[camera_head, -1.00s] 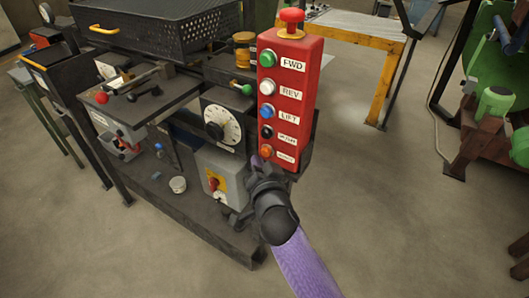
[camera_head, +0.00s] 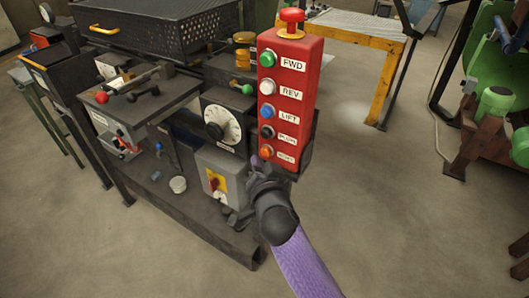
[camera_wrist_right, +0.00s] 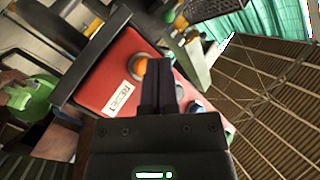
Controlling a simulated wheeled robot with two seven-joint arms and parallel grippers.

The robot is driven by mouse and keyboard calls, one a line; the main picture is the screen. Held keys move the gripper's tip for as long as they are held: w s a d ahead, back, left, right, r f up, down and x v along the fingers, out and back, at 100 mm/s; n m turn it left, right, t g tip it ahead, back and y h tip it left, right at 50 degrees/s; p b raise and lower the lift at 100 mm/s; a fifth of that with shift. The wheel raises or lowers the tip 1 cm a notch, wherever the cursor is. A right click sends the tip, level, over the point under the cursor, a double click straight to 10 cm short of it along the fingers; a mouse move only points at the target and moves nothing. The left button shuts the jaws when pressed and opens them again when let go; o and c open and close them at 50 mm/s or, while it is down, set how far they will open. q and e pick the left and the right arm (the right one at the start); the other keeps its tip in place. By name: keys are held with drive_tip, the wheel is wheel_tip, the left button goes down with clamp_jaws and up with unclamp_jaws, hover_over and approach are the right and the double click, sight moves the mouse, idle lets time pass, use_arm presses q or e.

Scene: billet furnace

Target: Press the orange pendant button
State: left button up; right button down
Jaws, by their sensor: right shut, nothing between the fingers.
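The red pendant box (camera_head: 304,85) stands upright at the middle right of the head view. Its front has a column of buttons: green, white, blue, black and, lowest, the orange button (camera_head: 265,153). In the right wrist view the orange button (camera_wrist_right: 139,68) sits beside a white label reading RESET. My right gripper (camera_head: 256,162) is shut and empty, with its fingertips just left of and slightly below the orange button. In the wrist view the closed fingers (camera_wrist_right: 158,72) overlap the button's right edge; I cannot tell whether they touch it. My left gripper is not in view.
A dark bench (camera_head: 150,195) with a dial panel (camera_head: 221,127) and a grey switch box (camera_head: 219,178) stands left of the pendant. A red mushroom knob (camera_head: 292,17) tops the pendant. Floor to the right is clear; green machinery (camera_head: 497,104) stands at the far right.

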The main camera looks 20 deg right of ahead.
drive_tip(key=shift+w+d, duration=0.25)
drive_tip(key=shift+d, duration=0.1)
drive_tip(key=shift+w+d, duration=0.3)
drive_tip(key=shift+d, duration=0.05)
idle(1.0)
drive_tip(key=shift+s+a, duration=0.6)
drive_tip(key=shift+a, duration=0.1)
